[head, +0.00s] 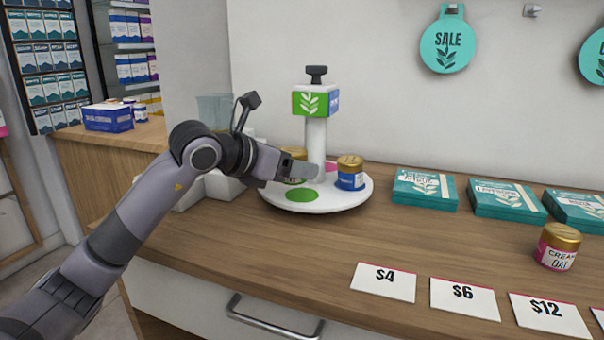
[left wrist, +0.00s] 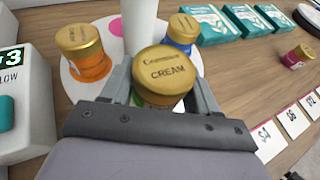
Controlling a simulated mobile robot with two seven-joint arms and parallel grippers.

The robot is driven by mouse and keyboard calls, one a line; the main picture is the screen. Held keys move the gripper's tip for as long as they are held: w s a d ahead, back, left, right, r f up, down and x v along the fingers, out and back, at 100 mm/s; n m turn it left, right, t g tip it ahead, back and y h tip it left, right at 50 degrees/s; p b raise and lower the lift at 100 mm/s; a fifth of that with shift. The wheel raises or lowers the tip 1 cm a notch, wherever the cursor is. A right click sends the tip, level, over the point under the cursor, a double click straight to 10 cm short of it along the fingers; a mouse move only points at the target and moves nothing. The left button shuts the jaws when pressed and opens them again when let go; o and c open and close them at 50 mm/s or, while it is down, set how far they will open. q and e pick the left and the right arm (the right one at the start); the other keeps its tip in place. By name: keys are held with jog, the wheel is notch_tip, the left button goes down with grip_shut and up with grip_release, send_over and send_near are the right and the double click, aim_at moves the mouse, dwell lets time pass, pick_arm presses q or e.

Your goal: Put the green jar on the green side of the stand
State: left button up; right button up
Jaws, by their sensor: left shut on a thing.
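The stand (head: 344,198) has a round white base, a white post and a block with green and blue faces on top. A green spot (head: 301,194) lies on its front left. A blue jar (head: 350,174) with a gold lid stands on its right; it also shows in the left wrist view (left wrist: 183,33). My left gripper (left wrist: 160,88) is shut on the gold-lidded green jar (left wrist: 166,72), over the stand in front of the post. The jar's green body is mostly hidden. In the head view, the gripper covers much of a gold-lidded jar. My right gripper is not in view.
An orange jar (left wrist: 88,62) stands on the stand's left. Teal boxes (head: 425,188) lie to the right, with a pink jar (head: 558,246) and price cards (head: 384,282) nearer. A white device (left wrist: 22,110) is at left. The counter before the stand is clear.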

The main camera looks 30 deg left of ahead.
aim_at(302, 195)
pick_arm(q)
jog(key=shift+w+d, duration=0.15)
jog(key=shift+w, duration=0.7)
jog(key=f, duration=0.3)
jog(key=shift+w+d+f+b, duration=0.15)
jog(key=shift+w+b, duration=0.1)
jog(key=shift+b, duration=0.1)
jog(key=shift+f, duration=0.2)
jog(key=shift+r, duration=0.1)
jog(key=shift+f, duration=0.2)
jog(key=o, duration=1.1)
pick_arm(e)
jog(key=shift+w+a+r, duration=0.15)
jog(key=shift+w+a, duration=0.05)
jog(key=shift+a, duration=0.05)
pick_arm(q)
jog(key=shift+r, duration=0.1)
